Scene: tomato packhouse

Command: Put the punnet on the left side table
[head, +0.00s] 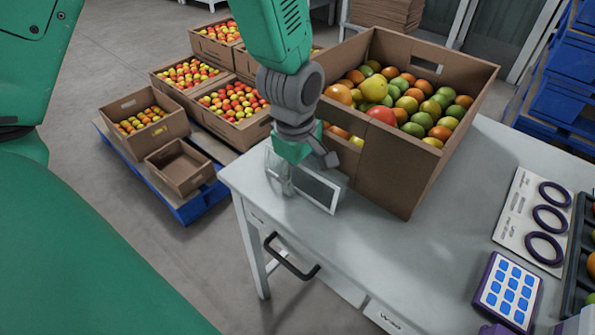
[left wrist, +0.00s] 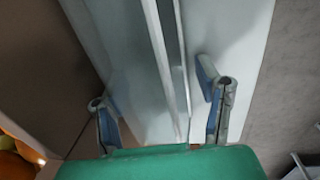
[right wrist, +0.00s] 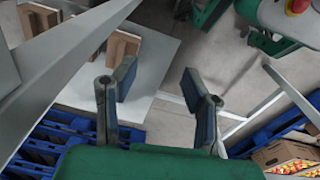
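A clear, pale-rimmed thing that looks like the punnet (head: 322,192) sits at the left corner of the white table (head: 330,245), beside the big cardboard box. My left gripper (head: 308,173) is over it, pointing down, and partly hides it. In the left wrist view the left gripper's fingers (left wrist: 162,105) are spread apart, with a pale strip (left wrist: 168,60) running between them; I cannot tell whether they touch it. My right gripper (right wrist: 158,88) is open and empty in the right wrist view; it is out of the head view. I cannot make out a separate left side table.
The cardboard box (head: 392,180) of mixed tomatoes blocks the table's back. A label card with purple rings (head: 535,215) and a keypad (head: 508,290) lie at right. Crates on a blue pallet (head: 190,207) stand on the floor at left. The table's front middle is clear.

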